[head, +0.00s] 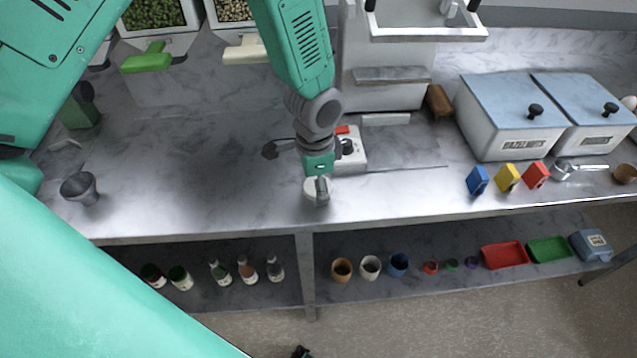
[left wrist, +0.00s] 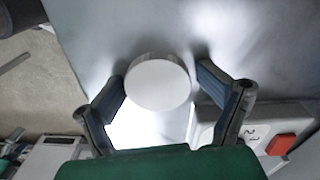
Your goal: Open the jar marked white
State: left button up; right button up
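A small round thing with a flat white top (head: 311,190) stands on the counter near its front edge. In the left wrist view its white disc-shaped top (left wrist: 158,84) lies between my fingers. No marking on it can be read. My left gripper (head: 320,188) is over it, pointing down. In the left wrist view the gripper (left wrist: 168,92) is open, with one finger close to the disc's left edge and a visible gap at the right finger. Whether the left finger touches cannot be told. My right gripper is not in view.
A white device with a red switch (head: 342,130) stands close behind the gripper, and right of it in the left wrist view (left wrist: 283,145). A dark funnel-like cup (head: 80,188) stands at left. White bins (head: 500,135) stand at right. Bottles and cups line the lower shelf (head: 285,290).

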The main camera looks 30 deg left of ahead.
pick_arm(q)
jog(key=shift+s+a, duration=0.2)
dwell(0.3)
notch_tip(320, 180, up, 13)
dwell(0.5)
